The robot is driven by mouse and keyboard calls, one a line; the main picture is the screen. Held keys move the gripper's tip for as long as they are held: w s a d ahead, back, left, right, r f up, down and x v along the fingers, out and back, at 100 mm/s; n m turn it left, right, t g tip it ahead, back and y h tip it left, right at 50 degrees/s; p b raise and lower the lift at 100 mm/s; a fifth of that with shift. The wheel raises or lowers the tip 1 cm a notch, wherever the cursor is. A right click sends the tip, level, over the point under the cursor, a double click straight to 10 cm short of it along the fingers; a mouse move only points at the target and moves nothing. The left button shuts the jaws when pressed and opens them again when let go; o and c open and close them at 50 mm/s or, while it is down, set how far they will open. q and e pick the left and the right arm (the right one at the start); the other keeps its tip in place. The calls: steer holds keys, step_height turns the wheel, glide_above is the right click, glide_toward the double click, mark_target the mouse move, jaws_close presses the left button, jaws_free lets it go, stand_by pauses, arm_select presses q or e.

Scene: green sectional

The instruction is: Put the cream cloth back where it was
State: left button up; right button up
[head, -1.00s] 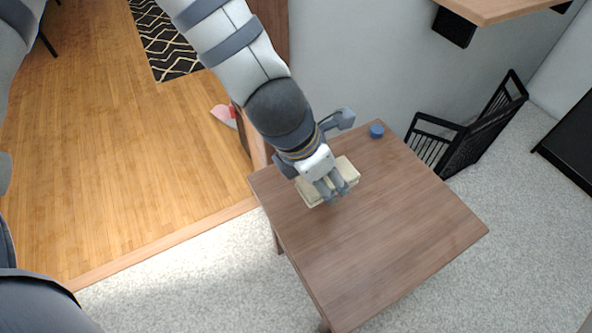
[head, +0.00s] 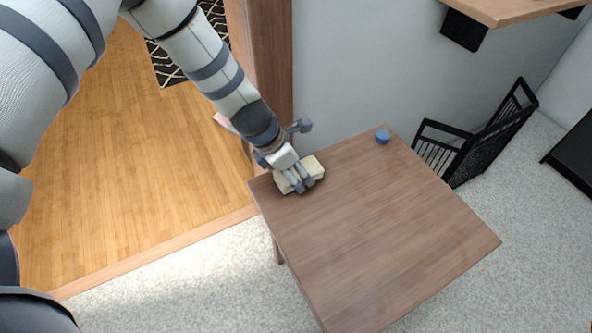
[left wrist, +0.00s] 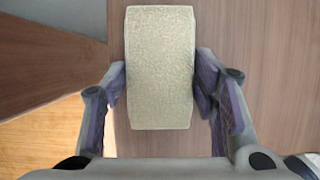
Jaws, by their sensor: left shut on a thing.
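The cream cloth (head: 313,167) is a folded, block-like bundle at the far left corner of the brown wooden table (head: 380,230). My left gripper (head: 299,184) is shut on the cloth, with its fingers reaching down over it. In the left wrist view the cloth (left wrist: 161,70) stands lengthwise between the two fingers (left wrist: 160,98), which touch its sides. The table top shows beneath it; whether the cloth rests on the table or hangs just above it I cannot tell. My right gripper is in neither view.
A small blue object (head: 382,137) sits near the table's back edge. A black rack (head: 480,140) stands on the floor behind the table. A brown wooden panel (head: 268,60) rises behind the left corner. The table's middle and front are clear.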

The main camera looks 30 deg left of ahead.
arm_select(q)
steer(key=shift+r, duration=0.1)
steer(key=o, duration=1.1)
